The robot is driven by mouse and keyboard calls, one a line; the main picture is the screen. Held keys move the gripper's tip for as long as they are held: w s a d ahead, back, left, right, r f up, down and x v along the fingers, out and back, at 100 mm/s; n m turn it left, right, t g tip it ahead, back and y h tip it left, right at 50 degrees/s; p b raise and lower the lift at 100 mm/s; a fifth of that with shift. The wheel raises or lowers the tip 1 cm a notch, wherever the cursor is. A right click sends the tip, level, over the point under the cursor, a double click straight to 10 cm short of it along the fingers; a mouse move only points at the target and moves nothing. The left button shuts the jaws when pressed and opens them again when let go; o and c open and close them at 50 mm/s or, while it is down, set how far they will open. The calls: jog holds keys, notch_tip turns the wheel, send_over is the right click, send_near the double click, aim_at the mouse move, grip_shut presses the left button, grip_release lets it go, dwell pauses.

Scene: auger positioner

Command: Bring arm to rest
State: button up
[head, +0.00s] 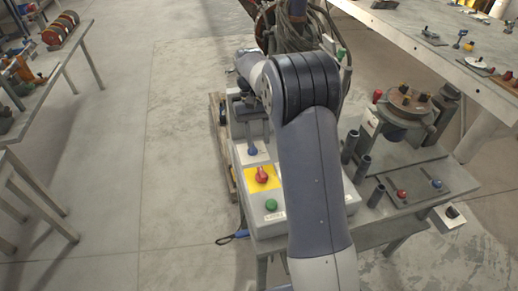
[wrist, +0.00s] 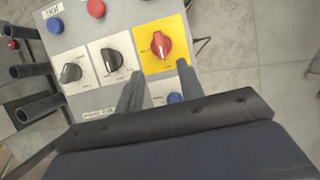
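My arm reaches over a grey control box (head: 240,160) on a small workbench in the head view. Its wrist is folded down above the far end of the box. My gripper (wrist: 159,78) shows in the wrist view with its two fingers apart and nothing between them. The fingers point at the panel, close to a yellow plate with a red rotary switch (wrist: 161,45) and a black knob (wrist: 111,60). I cannot tell whether a fingertip touches the panel. The red switch also shows in the head view (head: 262,175).
A green button (head: 271,205) and a blue-topped control (head: 252,151) are on the box. Upright dark tubes (head: 362,168) and a round rotary fixture (head: 408,102) stand to the right. Hanging cables (head: 297,30) are behind my arm.

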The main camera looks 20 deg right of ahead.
aim_at(262, 171)
jog(key=shift+w+r, duration=0.1)
jog(key=shift+r, duration=0.2)
jog(key=shift+f, duration=0.1)
jog(key=p+x, duration=0.1)
jog(key=x, duration=0.9)
jog(key=shift+s+f, duration=0.2)
jog(key=shift+s, duration=0.05)
